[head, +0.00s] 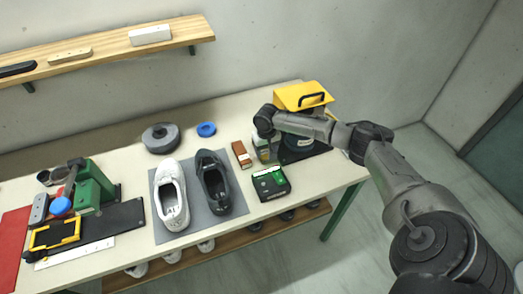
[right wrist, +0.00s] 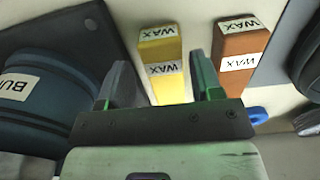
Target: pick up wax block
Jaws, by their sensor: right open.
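Two upright wax blocks with white WAX labels show in the right wrist view: a yellow wax block (right wrist: 163,68) and a brown wax block (right wrist: 240,58) to its right. My right gripper (right wrist: 160,62) is open, with the yellow block between and beyond its two fingers; I cannot tell whether they touch it. The brown block (head: 241,154) lies left of my right gripper (head: 264,152) in the head view. The yellow block is hidden behind the gripper there. My left gripper is in neither view.
A buffing machine with a yellow hood (head: 301,95) stands close to the right gripper. A black and green box (head: 270,182) is in front. A white shoe (head: 171,195) and a dark shoe (head: 213,182) lie on a grey mat. A blue ring (head: 206,129) is behind.

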